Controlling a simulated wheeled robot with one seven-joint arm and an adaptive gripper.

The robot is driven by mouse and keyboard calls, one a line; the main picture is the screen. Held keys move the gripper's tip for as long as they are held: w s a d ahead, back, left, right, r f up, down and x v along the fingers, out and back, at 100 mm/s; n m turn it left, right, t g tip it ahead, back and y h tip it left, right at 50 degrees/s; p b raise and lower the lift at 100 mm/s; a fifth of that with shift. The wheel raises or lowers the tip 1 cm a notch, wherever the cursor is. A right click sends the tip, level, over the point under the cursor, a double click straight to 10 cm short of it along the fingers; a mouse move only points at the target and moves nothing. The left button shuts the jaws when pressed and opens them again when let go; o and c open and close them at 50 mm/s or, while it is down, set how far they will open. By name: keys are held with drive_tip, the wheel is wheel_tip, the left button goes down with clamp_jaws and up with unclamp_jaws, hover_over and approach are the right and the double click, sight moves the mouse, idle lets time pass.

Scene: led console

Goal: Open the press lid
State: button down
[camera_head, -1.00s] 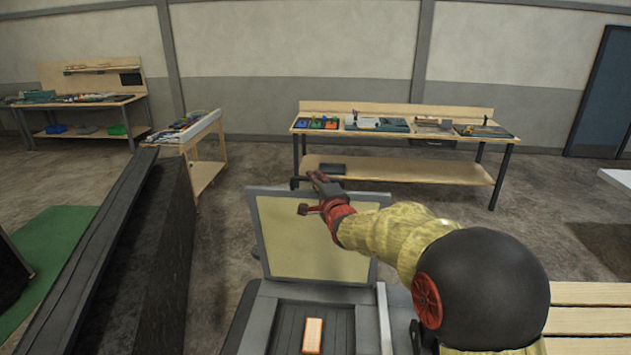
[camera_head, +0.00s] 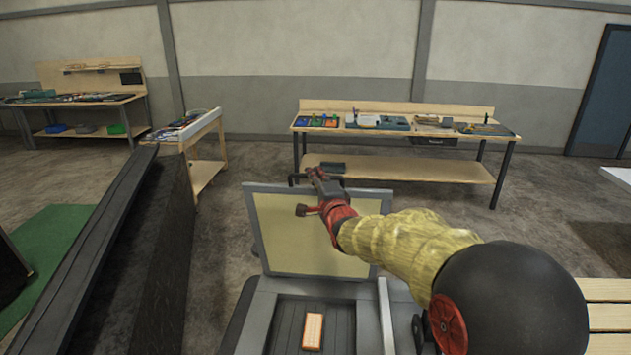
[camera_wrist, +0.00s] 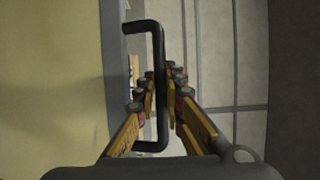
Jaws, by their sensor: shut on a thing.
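The press lid (camera_head: 290,238) stands raised, close to upright, at the back of the press base (camera_head: 262,312); its pale yellow inner face shows. A dark bar handle (camera_wrist: 158,85) is fixed to the lid's edge and shows in the wrist view. My gripper (camera_wrist: 158,100) has its fingers on both sides of the handle and is shut on it. In the head view my gripper (camera_head: 316,180) is at the lid's top edge, and my arm covers the lid's right part. An orange-and-white block (camera_head: 313,331) lies in the press's dark ribbed bed.
A dark conveyor-like slab (camera_head: 125,250) stands to the left of the press. A wooden slatted surface (camera_head: 605,318) is at the right. A workbench (camera_head: 400,165) with trays stands beyond, with open floor before it.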

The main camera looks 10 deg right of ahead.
drive_tip(key=shift+t, duration=0.4)
drive_tip(key=s+b, duration=0.1)
drive_tip(key=s+a+f+b, duration=0.1)
drive_tip(key=b, duration=0.1)
drive_tip(key=s+f+b, duration=0.1)
drive_tip(key=s+b, duration=0.1)
drive_tip(key=shift+a, duration=0.15)
drive_tip(key=shift+s+a+b, duration=0.2)
drive_tip(key=shift+s+b, duration=0.5)
drive_tip(key=shift+s, duration=0.05)
drive_tip(key=c, duration=1.9)
unclamp_jaws()
drive_tip(key=shift+r, duration=0.1)
drive_tip(key=s, duration=0.4)
drive_tip(key=s+f, duration=0.1)
drive_tip(key=s, duration=0.3)
drive_tip(key=s+d, duration=0.1)
drive_tip(key=s, duration=0.2)
drive_tip(key=shift+s+f, duration=0.3)
drive_tip(key=shift+s, duration=0.1)
